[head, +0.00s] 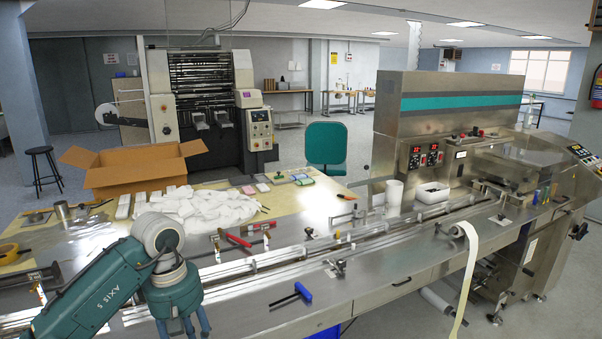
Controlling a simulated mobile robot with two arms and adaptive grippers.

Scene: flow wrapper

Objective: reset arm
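My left arm comes in from the lower left, teal with a pale joint, over the front of the steel machine bed. My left gripper (184,326) points down at the bottom edge of the head view. Its finger parts are cut off by that edge, so I cannot tell whether it is open or shut, or whether it holds anything. My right arm and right gripper are not in view.
The steel flow wrapper bed (385,262) runs across the front. On it lie a blue-handled tool (303,291) and a red-handled tool (238,241). Behind are a pile of white packets (205,210), an open cardboard box (135,174) and a white cup (394,192).

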